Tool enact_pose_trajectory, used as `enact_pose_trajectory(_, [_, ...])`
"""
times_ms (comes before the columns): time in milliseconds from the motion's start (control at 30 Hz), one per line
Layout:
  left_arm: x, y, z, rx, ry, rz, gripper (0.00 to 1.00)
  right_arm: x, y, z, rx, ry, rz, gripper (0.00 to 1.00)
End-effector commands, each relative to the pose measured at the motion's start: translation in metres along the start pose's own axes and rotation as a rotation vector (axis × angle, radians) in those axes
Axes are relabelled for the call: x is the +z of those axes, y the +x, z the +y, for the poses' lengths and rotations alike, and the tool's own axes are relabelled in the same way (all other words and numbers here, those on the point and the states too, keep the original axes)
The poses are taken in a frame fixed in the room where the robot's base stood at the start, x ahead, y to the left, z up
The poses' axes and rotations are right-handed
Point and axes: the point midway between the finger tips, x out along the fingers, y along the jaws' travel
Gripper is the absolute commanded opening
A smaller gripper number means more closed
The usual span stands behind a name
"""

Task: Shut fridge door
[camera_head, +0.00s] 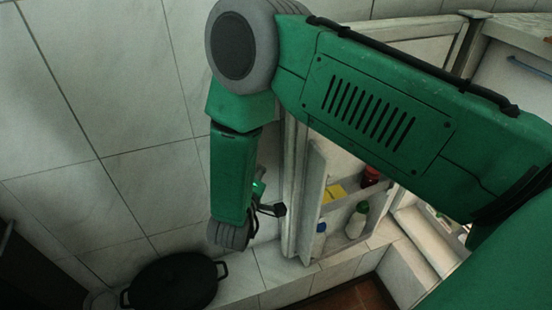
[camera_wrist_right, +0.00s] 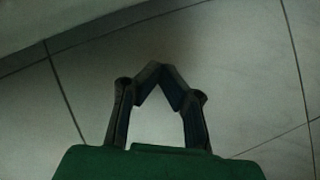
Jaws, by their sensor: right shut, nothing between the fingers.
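The white fridge door (camera_head: 291,205) stands open in the middle of the head view, its inner side facing right. Its shelves hold a white bottle with a green cap (camera_head: 357,220), a yellow item (camera_head: 334,193) and a red-topped jar (camera_head: 370,176). My right arm reaches across from the right and bends down left of the door. My right gripper (camera_head: 271,209) is beside the door's outer side; I cannot tell whether it touches it. In the right wrist view its fingertips (camera_wrist_right: 160,72) meet, with nothing between them. My left gripper is not in view.
A black pot (camera_head: 172,283) with side handles sits at the bottom left, below the arm. A tiled wall (camera_head: 95,90) fills the left side. A white counter or cabinet (camera_head: 515,65) is at the upper right. My arm hides much of the fridge.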

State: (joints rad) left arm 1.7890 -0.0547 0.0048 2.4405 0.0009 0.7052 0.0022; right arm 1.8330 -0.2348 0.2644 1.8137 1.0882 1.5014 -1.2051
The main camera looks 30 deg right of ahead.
Motion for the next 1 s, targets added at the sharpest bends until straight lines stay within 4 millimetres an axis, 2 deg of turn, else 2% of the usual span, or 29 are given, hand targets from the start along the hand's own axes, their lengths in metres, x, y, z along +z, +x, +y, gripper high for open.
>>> enact_pose_trajectory(33, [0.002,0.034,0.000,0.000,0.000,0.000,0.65,-0.004,0.001,-0.014,0.116,-0.046,-0.055,0.00])
enact_pose_trajectory(100, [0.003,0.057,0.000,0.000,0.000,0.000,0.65,-0.007,-0.009,-0.014,0.238,-0.132,-0.171,0.00])
enact_pose_trajectory(200, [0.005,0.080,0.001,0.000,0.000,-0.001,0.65,-0.007,-0.028,-0.016,0.331,-0.242,-0.339,0.00])
enact_pose_trajectory(333, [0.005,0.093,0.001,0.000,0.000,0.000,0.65,-0.006,-0.048,-0.016,0.365,-0.340,-0.493,0.00])
enact_pose_trajectory(433, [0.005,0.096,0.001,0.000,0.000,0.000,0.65,-0.005,-0.053,-0.013,0.369,-0.373,-0.543,0.00])
enact_pose_trajectory(567, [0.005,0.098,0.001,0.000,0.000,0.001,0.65,0.002,-0.043,-0.004,0.369,-0.382,-0.555,0.00])
enact_pose_trajectory(800, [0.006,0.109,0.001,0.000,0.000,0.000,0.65,0.021,-0.007,0.014,0.371,-0.380,-0.552,0.00])
enact_pose_trajectory(1000, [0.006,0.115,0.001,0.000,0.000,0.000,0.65,0.032,0.014,0.026,0.369,-0.380,-0.550,0.00])
